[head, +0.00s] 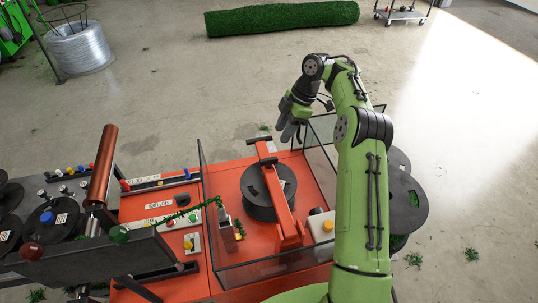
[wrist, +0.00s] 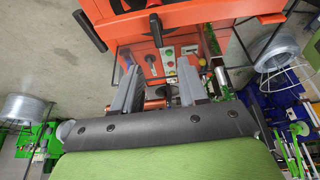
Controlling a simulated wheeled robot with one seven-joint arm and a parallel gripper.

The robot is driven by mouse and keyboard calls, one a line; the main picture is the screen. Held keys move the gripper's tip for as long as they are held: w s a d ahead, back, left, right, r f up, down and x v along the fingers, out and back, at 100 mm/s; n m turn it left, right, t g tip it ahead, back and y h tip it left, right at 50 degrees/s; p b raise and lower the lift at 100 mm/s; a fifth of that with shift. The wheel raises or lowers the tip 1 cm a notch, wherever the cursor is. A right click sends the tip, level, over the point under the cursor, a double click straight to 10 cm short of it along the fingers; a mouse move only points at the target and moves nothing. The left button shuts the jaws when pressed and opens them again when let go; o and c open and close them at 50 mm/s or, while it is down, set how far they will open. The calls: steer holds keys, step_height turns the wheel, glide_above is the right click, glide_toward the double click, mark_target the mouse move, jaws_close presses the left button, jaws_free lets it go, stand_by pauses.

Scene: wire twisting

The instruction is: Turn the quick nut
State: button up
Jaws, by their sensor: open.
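My gripper (head: 289,128) hangs at the back edge of the orange machine, just right of the end of its orange bar. In the wrist view its two grey fingers (wrist: 159,70) stand wide apart with nothing gripped. The orange bar (head: 277,195) crosses a black spool (head: 257,205). A small black T-shaped piece (head: 267,161) sits near the bar's far end; it may be the quick nut. A black piece on orange also shows in the wrist view (wrist: 155,30), ahead of and apart from the fingertips.
Clear panels (head: 205,200) enclose the spool area, with another panel beside my arm. A control panel with buttons (head: 188,245) and a copper-coloured roller (head: 103,165) lie to the left. A green turf roll (head: 282,18) and wire coil (head: 78,48) rest on the open floor behind.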

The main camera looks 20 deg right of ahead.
mark_target(270, 158)
steer(key=x, duration=0.4)
steer(key=b+x, duration=0.1)
steer(key=x, duration=0.3)
steer(key=b+x, duration=0.1)
steer(key=x, duration=0.3)
steer(key=shift+w+d+f, duration=0.15)
steer(key=shift+w+d, duration=0.05)
steer(key=shift+d, duration=0.05)
steer(key=shift+w+f, duration=0.1)
steer(key=shift+f, duration=0.2)
jaws_close()
